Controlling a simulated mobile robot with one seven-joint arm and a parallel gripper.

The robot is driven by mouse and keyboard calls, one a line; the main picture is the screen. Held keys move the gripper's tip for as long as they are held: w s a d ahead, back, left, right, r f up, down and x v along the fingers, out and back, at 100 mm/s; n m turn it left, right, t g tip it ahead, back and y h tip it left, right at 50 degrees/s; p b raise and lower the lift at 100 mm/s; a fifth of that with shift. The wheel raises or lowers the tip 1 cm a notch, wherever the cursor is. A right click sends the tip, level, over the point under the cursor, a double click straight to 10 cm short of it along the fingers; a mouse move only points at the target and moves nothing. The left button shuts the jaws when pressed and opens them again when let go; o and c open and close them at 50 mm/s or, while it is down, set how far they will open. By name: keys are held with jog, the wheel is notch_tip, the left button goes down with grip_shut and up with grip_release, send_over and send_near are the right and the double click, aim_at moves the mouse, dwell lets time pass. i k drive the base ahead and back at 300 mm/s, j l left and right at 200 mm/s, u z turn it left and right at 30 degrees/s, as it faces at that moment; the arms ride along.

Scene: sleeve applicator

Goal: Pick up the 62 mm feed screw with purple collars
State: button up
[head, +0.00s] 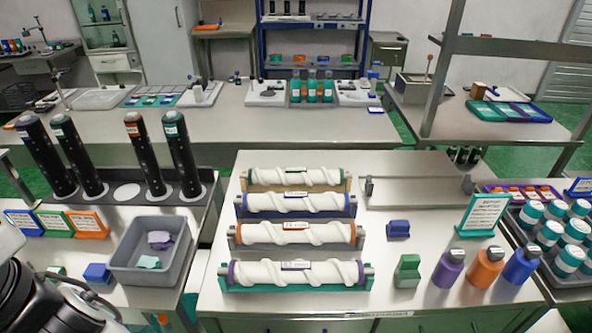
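Several white spiral feed screws lie level in coloured cradles on the middle table. The front feed screw (297,273) has a purple collar at its left end and a purple-edged label, and rests in a teal cradle (296,288). Its size marking is too small to read. Black and white parts of my arm show at the lower left edge, with dark parts of my gripper (85,305) at the bottom. They are well left of the front screw and apart from it. The fingertips are not clear, so opening and contents cannot be made out.
Behind are screws with orange (296,233), blue (295,202) and green (295,177) markings. A grey bin (150,252) and tall black cylinders (180,155) stand left.

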aim_at(282, 273)
jog(key=l+u, duration=1.1)
jog(key=i+j, duration=0.05)
jog(key=j, duration=0.05)
